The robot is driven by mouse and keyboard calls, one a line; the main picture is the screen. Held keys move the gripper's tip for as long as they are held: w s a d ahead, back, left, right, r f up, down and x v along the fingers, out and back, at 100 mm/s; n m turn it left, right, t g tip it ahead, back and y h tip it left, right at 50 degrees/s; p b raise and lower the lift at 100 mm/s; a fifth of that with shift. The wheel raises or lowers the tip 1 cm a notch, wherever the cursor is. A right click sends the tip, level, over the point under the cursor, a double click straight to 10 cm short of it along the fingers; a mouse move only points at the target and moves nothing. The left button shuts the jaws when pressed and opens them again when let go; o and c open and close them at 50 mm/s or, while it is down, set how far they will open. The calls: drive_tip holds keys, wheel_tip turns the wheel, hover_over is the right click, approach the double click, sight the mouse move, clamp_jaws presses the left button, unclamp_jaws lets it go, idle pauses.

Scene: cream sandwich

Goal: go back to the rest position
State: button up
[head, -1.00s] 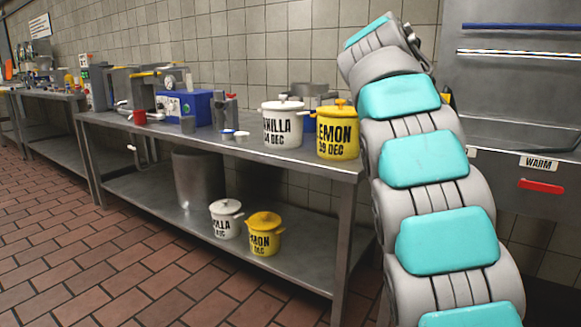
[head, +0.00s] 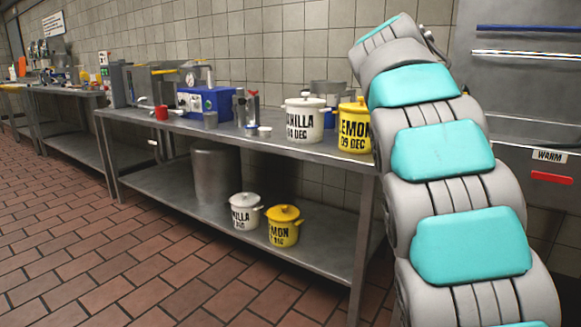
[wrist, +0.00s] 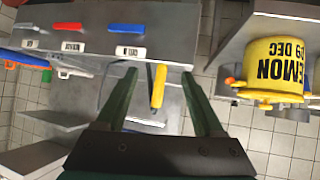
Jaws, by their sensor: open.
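My gripper (wrist: 160,100) shows in the wrist view with its two green fingers spread apart and nothing between them. A yellow-handled thing (wrist: 159,86) lies beyond the gap, in the background. The yellow lemon pot (wrist: 275,65) is to the right of my fingers in the wrist view, upside down in the picture and apart from them. In the head view my arm rises at the right, and my gripper is hidden there. The lemon pot (head: 354,128) stands on the steel table (head: 330,157), partly behind my arm.
A white vanilla pot (head: 304,122) stands beside the lemon pot. A smaller white pot (head: 244,212) and yellow pot (head: 284,228) are on the lower shelf. A blue device (head: 203,103) and red cup (head: 161,112) are on the table. The tiled floor (head: 120,260) at left is clear.

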drive_tip(key=s+a+f+n+g+y+p, duration=0.1)
drive_tip(key=s+a+f+n+g+y, duration=0.2)
drive_tip(key=s+f, duration=0.8)
drive_tip(key=s+a+f+n+g+y+p, duration=0.2)
drive_tip(key=s+a+f, duration=0.6)
drive_tip(key=s, duration=1.2)
drive_tip(key=s+a+f+n+g+y+p, duration=0.1)
drive_tip(key=s+a+f+n+g+y, duration=0.2)
drive_tip(key=s+f, duration=1.1)
drive_tip(key=s+a+g, duration=0.1)
drive_tip(key=a, duration=0.2)
drive_tip(key=shift+s+n+y+p, duration=0.3)
drive_tip(key=shift+n+p, duration=0.1)
